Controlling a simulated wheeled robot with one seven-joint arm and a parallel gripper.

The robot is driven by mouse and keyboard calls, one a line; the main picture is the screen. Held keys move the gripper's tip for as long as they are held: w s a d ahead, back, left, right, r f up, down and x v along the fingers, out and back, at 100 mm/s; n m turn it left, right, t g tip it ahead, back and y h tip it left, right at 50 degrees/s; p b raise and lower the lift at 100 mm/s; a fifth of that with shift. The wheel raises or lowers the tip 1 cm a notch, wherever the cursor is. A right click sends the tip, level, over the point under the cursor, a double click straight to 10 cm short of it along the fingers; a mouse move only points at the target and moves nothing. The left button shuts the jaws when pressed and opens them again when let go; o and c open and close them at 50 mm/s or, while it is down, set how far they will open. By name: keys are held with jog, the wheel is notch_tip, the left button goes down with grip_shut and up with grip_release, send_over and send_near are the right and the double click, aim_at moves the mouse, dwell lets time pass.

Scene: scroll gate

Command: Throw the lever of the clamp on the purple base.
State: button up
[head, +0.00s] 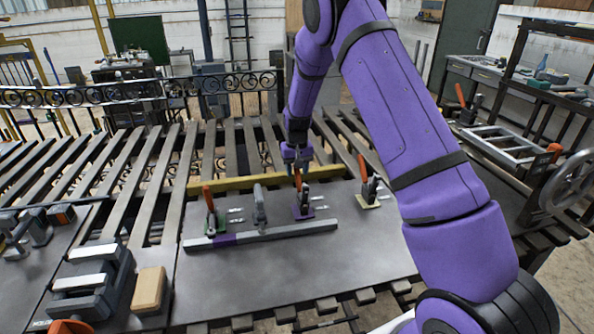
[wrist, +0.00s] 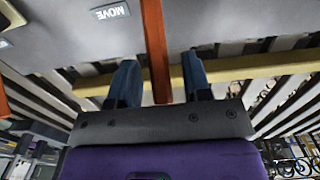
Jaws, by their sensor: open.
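The clamp on the purple base (head: 303,212) stands on the grey plate, below my gripper in the head view. Its orange lever (head: 297,179) points up toward my gripper (head: 297,157). In the wrist view my gripper (wrist: 160,84) is open, with its two blue fingers apart. An orange lever (wrist: 156,48) runs between the fingers, nearer the left one. I cannot tell whether it touches that finger. The clamp's base is not visible in the wrist view.
A clamp on a green base (head: 221,222) stands left, and one on a yellowish base (head: 368,202) right, both with orange levers. A grey clamp (head: 260,207) stands between. A grey bar (head: 270,233) lies in front, a yellow beam (head: 235,184) behind. The plate's front is clear.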

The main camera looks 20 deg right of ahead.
aim_at(298, 177)
jog(key=shift+f, duration=0.1)
jog(key=shift+c, duration=0.4)
grip_shut()
jog(key=shift+s+a+r+t, duration=0.15)
jog(key=shift+s+r+t, duration=0.35)
jog(key=shift+t, duration=0.2)
jog(key=s+t, duration=0.1)
jog(key=s+r+t, duration=0.1)
jog(key=t, duration=0.1)
jog(key=shift+s+a+h, duration=0.2)
jog(key=shift+s+h, duration=0.05)
jog(key=shift+h, duration=0.15)
jog(key=shift+s+a+r+t+h, duration=0.1)
jog(key=shift+s+a+t+h, duration=0.15)
jog(key=shift+s+t, duration=0.75)
jog(key=shift+s+a+r+t+h, duration=0.1)
jog(key=shift+s+t+h, duration=0.15)
jog(key=shift+s+t, duration=0.75)
jog(key=shift+w+t, duration=0.2)
jog(key=shift+t, duration=0.1)
